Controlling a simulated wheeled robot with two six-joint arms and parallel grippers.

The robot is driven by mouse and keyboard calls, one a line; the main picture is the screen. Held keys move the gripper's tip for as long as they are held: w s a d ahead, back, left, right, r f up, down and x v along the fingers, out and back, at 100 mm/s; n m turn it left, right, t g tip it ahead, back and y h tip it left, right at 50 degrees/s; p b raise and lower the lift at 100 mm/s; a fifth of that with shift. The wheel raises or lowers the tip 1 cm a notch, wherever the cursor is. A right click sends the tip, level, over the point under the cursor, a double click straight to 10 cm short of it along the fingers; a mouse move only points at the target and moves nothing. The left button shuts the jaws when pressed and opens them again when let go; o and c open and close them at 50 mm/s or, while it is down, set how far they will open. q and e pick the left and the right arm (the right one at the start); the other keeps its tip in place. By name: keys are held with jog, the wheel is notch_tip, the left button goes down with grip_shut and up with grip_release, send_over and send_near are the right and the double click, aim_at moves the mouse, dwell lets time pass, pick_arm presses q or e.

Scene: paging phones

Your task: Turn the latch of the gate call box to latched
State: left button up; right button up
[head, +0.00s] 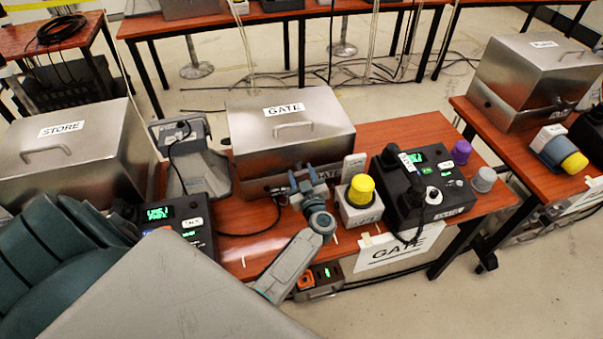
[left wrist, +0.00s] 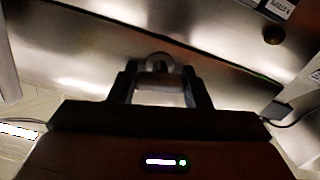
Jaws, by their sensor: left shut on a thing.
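The gate call box (head: 247,130) is a metal case with a sloped lid, a handle and a GATE label, on the middle table. Its lid is down. My left gripper (head: 305,178) is at the lower front of this box. In the left wrist view its two fingers (left wrist: 160,80) are shut on the latch (left wrist: 158,62), a small rounded metal piece on the box's front face. In the head view the gripper hides the latch, and I cannot tell its turn angle. My right gripper is not in view.
Right of the box stand a yellow-capped button (head: 360,188) and a black phone console (head: 425,190). A grey handset stand (head: 197,165) is to the left, beside the STORE box (head: 75,155). A GATE sign (head: 395,250) hangs on the table front.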

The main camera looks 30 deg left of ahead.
pick_arm(q)
jog(key=n, duration=0.3)
jog(key=shift+n, duration=0.4)
jog(key=n, duration=0.3)
jog(key=shift+f+n, duration=0.15)
jog(key=shift+n, duration=0.15)
jog(key=n+b, duration=0.1)
jog(key=n, duration=0.3)
jog(key=shift+b, duration=0.4)
jog(key=shift+n+b, duration=0.7)
jog(key=shift+n, duration=1.1)
jog(key=o, duration=1)
jog(key=shift+d, duration=0.1)
